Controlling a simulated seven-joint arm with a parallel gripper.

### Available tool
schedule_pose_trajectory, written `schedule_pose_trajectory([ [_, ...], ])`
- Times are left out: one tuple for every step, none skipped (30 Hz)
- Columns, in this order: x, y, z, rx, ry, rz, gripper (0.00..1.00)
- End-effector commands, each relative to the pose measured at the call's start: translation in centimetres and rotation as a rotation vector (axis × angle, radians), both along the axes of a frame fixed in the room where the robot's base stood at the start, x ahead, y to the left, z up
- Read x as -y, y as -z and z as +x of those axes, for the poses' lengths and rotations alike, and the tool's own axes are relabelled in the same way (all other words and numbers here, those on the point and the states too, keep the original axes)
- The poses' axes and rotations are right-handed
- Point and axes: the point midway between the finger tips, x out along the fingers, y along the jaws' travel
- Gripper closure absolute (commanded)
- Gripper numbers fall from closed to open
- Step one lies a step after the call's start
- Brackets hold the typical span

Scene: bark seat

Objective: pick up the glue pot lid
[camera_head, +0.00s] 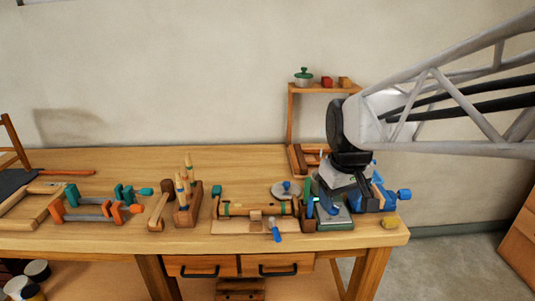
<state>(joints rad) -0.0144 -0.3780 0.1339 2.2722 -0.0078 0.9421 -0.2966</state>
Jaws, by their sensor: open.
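A round grey disc with a blue knob (285,190) lies on the bench, just left of my gripper; it looks like a lid. On the small shelf at the back, a pale pot (303,82) wears a green lid with a knob (303,72). I cannot tell for sure which of these is the glue pot lid. My gripper (329,207) is open and points down over the right part of the bench, beside the grey disc and apart from the shelf pot. Its fingertips are hard to make out among the tools around it.
A blue vise (375,196) stands right of my gripper. Red and orange blocks (335,82) sit on the shelf.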

Motion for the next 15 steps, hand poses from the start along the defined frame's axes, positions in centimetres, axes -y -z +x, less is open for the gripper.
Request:
schedule_pose_trajectory([
  [-0.1, 0.0, 1.4, -0.007, -0.023, -0.003, 0.38],
  [-0.2, 0.1, 2.2, -0.01, -0.039, -0.006, 0.38],
  [-0.2, 0.1, 3.2, -0.013, -0.057, -0.009, 0.38],
  [-0.3, 0.1, 3.9, -0.017, -0.073, -0.011, 0.38],
  [-0.4, 0.2, 4.7, -0.02, -0.088, -0.013, 0.38],
  [-0.5, 0.2, 5.7, -0.024, -0.108, -0.016, 0.38],
  [-0.5, 0.3, 6.4, -0.026, -0.123, -0.018, 0.38],
  [-0.6, 0.4, 7.2, -0.028, -0.138, -0.02, 0.38],
  [-0.7, 0.5, 8.2, -0.033, -0.157, -0.023, 0.38],
  [-0.8, 0.6, 9.0, -0.035, -0.173, -0.024, 0.38],
  [-0.9, 0.7, 9.7, -0.037, -0.188, -0.027, 0.38],
  [-1.0, 0.9, 10.8, -0.042, -0.209, -0.029, 0.38],
  [-1.0, 1.0, 11.5, -0.044, -0.223, -0.031, 0.38],
  [-1.1, 1.2, 12.2, -0.048, -0.239, -0.032, 0.38],
  [-1.2, 1.4, 13.3, -0.052, -0.259, -0.035, 0.38],
])
